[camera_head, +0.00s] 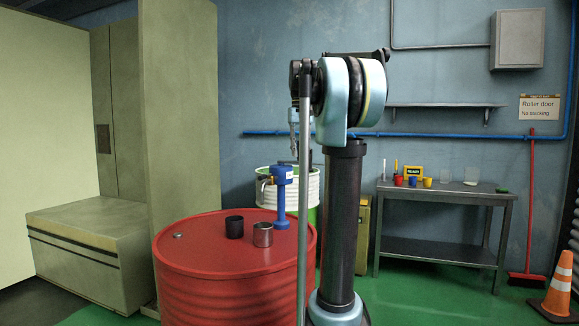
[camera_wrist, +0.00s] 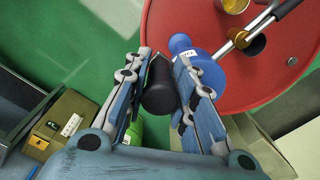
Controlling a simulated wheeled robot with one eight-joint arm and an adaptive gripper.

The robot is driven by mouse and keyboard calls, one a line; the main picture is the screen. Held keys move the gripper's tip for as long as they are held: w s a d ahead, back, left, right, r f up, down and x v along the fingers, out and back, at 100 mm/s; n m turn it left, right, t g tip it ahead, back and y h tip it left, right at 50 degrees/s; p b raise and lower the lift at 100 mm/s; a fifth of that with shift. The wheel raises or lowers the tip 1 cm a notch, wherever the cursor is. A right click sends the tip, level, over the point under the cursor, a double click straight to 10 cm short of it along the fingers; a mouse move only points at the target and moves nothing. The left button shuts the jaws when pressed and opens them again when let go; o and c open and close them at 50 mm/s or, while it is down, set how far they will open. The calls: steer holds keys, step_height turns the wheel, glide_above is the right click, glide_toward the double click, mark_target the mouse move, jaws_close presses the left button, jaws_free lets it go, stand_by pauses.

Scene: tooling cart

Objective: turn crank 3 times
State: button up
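A blue post (camera_head: 282,195) with a white label stands on top of the red drum. The crank is on its head, with a brass-coloured hub (camera_wrist: 240,38) and a silver arm (camera_wrist: 266,20) running to the upper right in the wrist view. A black part shows near the arm's end at the top edge. My gripper (camera_wrist: 161,55) points down, a little behind and above the post, apart from the crank. Its fingers stand apart. A black cylinder (camera_wrist: 160,88) shows between them in the wrist view; I cannot tell what it is or how deep it lies.
The red drum (camera_head: 205,262) also carries a black cup (camera_head: 234,227) and a metal cup (camera_head: 263,235). A white and green drum (camera_head: 262,193) stands behind. A workbench (camera_head: 440,252) with small cups is at the right. A tan cabinet (camera_head: 180,130) stands at the left.

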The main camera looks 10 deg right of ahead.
steer(key=o, duration=0.4)
steer(key=shift+o, duration=0.2)
steer(key=shift+r, duration=4.5)
